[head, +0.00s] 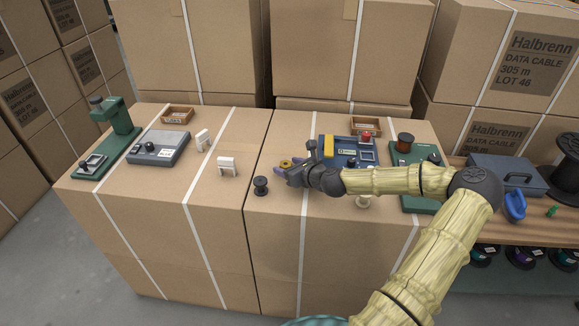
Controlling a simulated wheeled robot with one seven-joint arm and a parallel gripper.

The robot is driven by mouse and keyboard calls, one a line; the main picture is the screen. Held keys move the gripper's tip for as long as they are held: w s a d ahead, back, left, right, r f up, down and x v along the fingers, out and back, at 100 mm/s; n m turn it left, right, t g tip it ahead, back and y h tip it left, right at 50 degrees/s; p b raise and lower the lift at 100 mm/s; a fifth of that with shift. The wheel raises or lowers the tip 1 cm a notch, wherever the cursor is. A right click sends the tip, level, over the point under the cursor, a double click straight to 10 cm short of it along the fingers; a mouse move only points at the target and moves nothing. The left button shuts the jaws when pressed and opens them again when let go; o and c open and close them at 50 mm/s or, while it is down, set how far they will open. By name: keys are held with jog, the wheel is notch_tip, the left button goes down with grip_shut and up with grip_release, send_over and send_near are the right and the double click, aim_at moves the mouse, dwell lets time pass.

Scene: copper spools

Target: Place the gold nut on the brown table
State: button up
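A small gold ring-shaped piece, which looks like the gold nut (285,163), shows at the tip of my gripper (283,168), above the cardboard box tops near the seam between two boxes. My gripper is dark with a purplish part by its tip and reaches in from the right. The view is too small to tell whether its fingers close on the gold piece or are only beside it. A brown wooden table (532,231) stands at the right, beyond my arm, partly hidden by it.
A black spool (261,186) and a white bracket (228,166) stand left of my gripper. A blue device (342,151) and a green device (416,159) stand to its right. A grey-blue toolbox (508,174) and a blue padlock-like item (515,207) occupy the wooden table. Tall cartons stand behind.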

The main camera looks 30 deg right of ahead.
jog(key=p+v, duration=0.1)
jog(key=v, duration=1.1)
jog(key=shift+r, duration=0.2)
dwell(0.6)
